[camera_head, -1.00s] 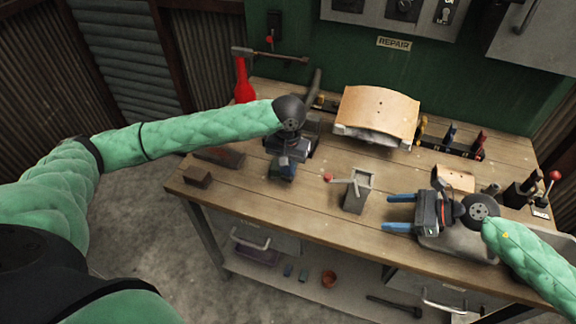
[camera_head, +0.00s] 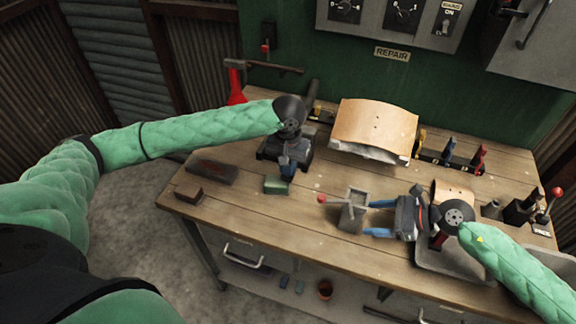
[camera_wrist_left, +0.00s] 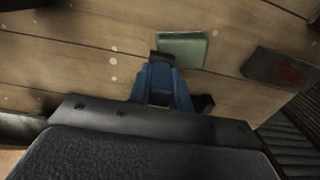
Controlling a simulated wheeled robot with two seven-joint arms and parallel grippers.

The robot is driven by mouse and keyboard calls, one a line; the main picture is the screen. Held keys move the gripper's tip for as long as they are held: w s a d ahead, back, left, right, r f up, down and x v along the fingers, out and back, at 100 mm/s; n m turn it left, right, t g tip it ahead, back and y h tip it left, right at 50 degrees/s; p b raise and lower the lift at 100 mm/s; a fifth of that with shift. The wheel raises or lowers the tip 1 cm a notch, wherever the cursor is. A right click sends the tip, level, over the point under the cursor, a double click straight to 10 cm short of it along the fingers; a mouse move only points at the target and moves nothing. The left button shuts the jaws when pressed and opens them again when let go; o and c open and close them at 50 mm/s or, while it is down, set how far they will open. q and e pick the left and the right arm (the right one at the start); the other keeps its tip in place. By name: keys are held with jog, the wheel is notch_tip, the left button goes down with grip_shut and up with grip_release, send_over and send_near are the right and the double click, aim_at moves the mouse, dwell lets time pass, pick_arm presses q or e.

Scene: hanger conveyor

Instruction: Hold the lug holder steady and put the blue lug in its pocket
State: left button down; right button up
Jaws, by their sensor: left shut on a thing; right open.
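The lug holder (camera_head: 352,218), a small grey box with an open top and a red-knobbed lever on its left, stands on the bench. My right gripper (camera_head: 367,218) is open, its two blue fingers pointing left with their tips close at the holder's right side; contact cannot be told. My left gripper (camera_head: 288,176) points down over the bench, left of the holder. It is shut on a small dark blue piece (camera_wrist_left: 162,74), apparently the blue lug, mostly hidden between the fingers. A green pad (camera_head: 276,186) lies just beyond the fingertips in the left wrist view (camera_wrist_left: 183,49).
A curved wooden piece (camera_head: 374,128) stands at the back. Coloured tools in a rack (camera_head: 450,155) are to its right. A grey tray (camera_head: 430,260) lies under my right wrist. Dark blocks (camera_head: 210,172) lie at left. Bench between left gripper and holder is mostly clear.

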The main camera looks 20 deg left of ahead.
jog(key=x, duration=0.3)
jog(key=shift+a+f, duration=0.15)
pick_arm(q)
jog(key=shift+f+b, duration=0.35)
jog(key=shift+b, duration=0.15)
pick_arm(e)
jog(key=shift+x, duration=1.3)
jog(key=shift+a, duration=0.1)
jog(key=c, duration=0.7)
